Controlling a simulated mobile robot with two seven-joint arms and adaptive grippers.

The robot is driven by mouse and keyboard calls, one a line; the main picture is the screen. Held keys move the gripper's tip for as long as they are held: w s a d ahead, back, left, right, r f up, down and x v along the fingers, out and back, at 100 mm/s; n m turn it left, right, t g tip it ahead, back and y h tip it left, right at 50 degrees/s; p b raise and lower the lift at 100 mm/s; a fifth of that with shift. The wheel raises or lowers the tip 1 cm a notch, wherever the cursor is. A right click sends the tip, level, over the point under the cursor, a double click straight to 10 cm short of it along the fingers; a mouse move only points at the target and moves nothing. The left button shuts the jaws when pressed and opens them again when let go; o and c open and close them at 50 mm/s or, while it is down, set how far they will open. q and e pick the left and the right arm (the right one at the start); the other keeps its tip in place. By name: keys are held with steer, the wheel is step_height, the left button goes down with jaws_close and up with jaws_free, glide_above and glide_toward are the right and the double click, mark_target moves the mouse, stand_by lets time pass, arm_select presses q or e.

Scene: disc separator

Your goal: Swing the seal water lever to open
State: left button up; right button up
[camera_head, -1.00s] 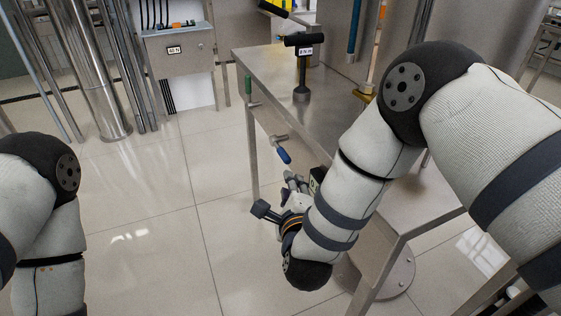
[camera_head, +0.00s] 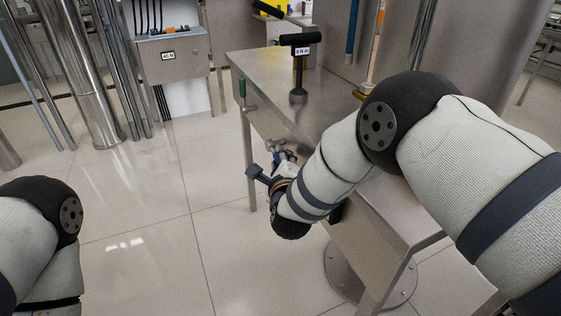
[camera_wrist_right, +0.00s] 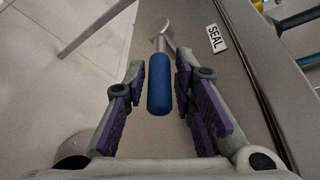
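The seal water lever, with a blue grip (camera_wrist_right: 160,84) on a metal stem, sticks out from the side of the steel bench. A white SEAL label (camera_wrist_right: 216,38) is on the bench side to its right. My right gripper (camera_wrist_right: 159,68) is open, with its purple-padded fingers on either side of the blue grip. Gaps show between the pads and the grip in the right wrist view. In the head view my right gripper (camera_head: 274,168) is beside the bench's side, and the lever there is mostly hidden by it. My left gripper is out of view.
A green-handled lever (camera_head: 242,87) is on the bench's side near the far corner. A black T-handled tool (camera_head: 301,40) stands on the steel bench (camera_head: 262,72). A grey box (camera_head: 173,57) is at the back. The floor left of the bench is clear.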

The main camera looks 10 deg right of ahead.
jaws_close()
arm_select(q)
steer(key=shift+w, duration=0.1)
arm_select(e)
steer(key=shift+r, duration=0.1)
steer(key=shift+r+g+p, duration=0.45)
steer(key=shift+r+g, duration=0.2)
steer(key=shift+g, duration=0.05)
steer(key=shift+w+r+n+g, duration=0.15)
steer(key=shift+r+n+g, duration=0.2)
steer(key=shift+g, duration=0.35)
steer(key=shift+r+g, duration=0.15)
steer(key=shift+g, duration=0.15)
steer(key=shift+w+a+r+n+g+h, duration=0.15)
steer(key=shift+w+n+g+h, duration=0.2)
steer(key=shift+g, duration=0.35)
steer(key=shift+r+g+b, duration=0.35)
steer(key=shift+g+b, duration=0.25)
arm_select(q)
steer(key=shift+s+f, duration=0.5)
arm_select(e)
steer(key=shift+w+r+g+h, duration=0.15)
steer(key=shift+r+g+h, duration=0.1)
steer(key=shift+r+g, duration=0.15)
